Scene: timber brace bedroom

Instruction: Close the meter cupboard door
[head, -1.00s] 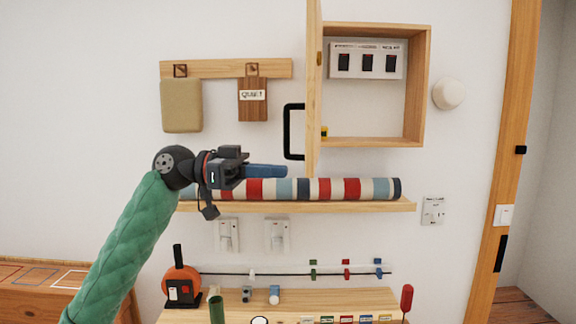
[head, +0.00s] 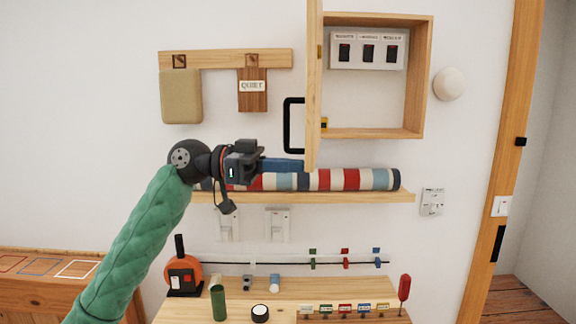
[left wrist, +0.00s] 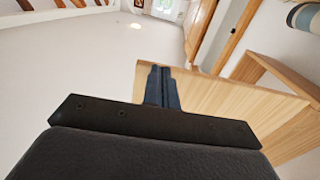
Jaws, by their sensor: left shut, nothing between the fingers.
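The meter cupboard (head: 418,85) is a light wooden box on the wall, with its front open. Its door (head: 313,90) stands swung out on the left side, seen nearly edge-on, with a black bar handle (head: 288,126) on its left face. My left gripper (head: 302,165) is shut and empty, its blue fingers pointing right by the door's lower end. In the left wrist view the shut fingers (left wrist: 162,88) overlap the wooden door panel (left wrist: 220,105); I cannot tell whether they touch it. My right gripper is not in view.
A striped roll (head: 340,180) lies on a shelf (head: 340,197) just under the cupboard. A switch panel (head: 368,51) is inside the cupboard. A hook rail (head: 220,60) with hanging pieces is at left. A bench with several small items (head: 260,313) stands below.

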